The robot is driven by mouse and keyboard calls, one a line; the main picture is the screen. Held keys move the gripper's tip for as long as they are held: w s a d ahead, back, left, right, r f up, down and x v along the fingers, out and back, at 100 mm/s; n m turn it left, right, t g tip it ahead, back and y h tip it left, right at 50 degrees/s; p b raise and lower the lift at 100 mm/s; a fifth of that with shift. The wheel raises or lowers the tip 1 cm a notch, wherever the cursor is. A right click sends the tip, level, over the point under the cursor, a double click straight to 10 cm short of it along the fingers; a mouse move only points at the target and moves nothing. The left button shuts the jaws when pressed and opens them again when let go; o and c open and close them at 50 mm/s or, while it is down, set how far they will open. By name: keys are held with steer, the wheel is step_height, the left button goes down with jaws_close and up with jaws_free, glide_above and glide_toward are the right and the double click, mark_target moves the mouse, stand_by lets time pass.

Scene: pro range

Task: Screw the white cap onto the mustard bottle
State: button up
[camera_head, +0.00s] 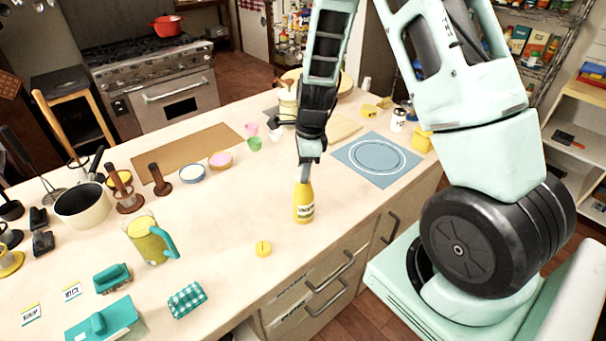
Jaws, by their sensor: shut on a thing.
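The yellow mustard bottle (304,204) stands upright on the counter, right of the middle, with a pale label on its front. My gripper (304,174) points down directly over it, with its fingertips at the bottle's top. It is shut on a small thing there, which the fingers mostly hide. I cannot make out the white cap as a separate shape, nor tell whether the fingers hold it or the bottle's neck. I see no loose white cap elsewhere on the counter.
A yellow-filled pitcher (148,244) and a checked teal block (187,300) stand farther left. A blue mat (352,156) lies behind right. The counter (235,210) around the bottle is clear.

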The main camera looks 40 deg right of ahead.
stand_by(0.5)
steer(key=m+p, duration=0.2)
steer(key=m, duration=0.2)
steer(key=shift+f+m+h+p, duration=0.1)
steer(key=shift+m+h+p, duration=0.3)
steer(key=shift+m, duration=0.6)
steer(key=m+p, duration=0.2)
steer(key=m, duration=0.1)
steer(key=shift+t, duration=0.3)
steer(key=shift+a+f+m+p, duration=0.15)
steer(key=shift+m+p, duration=0.4)
steer(key=shift+m, duration=0.95)
